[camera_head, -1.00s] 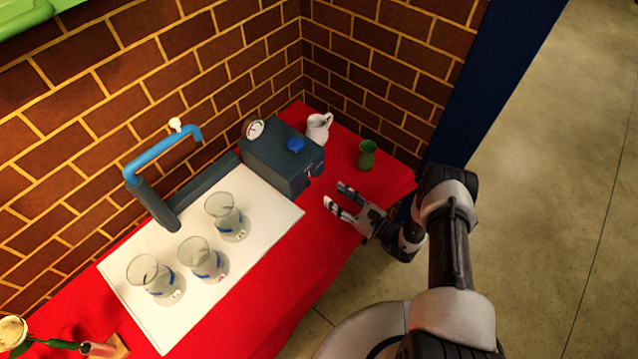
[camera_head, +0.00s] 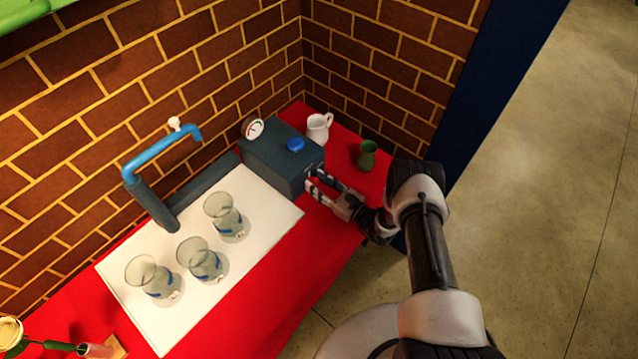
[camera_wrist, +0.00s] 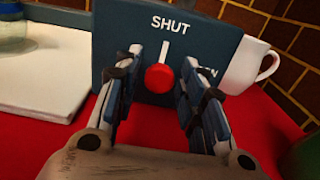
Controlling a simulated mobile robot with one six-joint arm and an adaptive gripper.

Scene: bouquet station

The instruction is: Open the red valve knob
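The red valve knob (camera_wrist: 159,78) is on the front face of the dark blue-grey box (camera_wrist: 112,25), under the word SHUT. A white pointer stands upright on it, toward SHUT; a second label at its right is partly covered by a finger. My gripper (camera_wrist: 160,95) is open, with one finger on each side of the knob in the wrist view. I cannot tell if either finger touches it.
A white pitcher (camera_head: 318,128) and a green vase (camera_head: 367,155) stand right of the box on the red table. Several glass vessels stand on the white board (camera_head: 270,215) at left. A blue pipe (camera_head: 160,152) rises behind them. A blue knob (camera_head: 295,144) tops the box.

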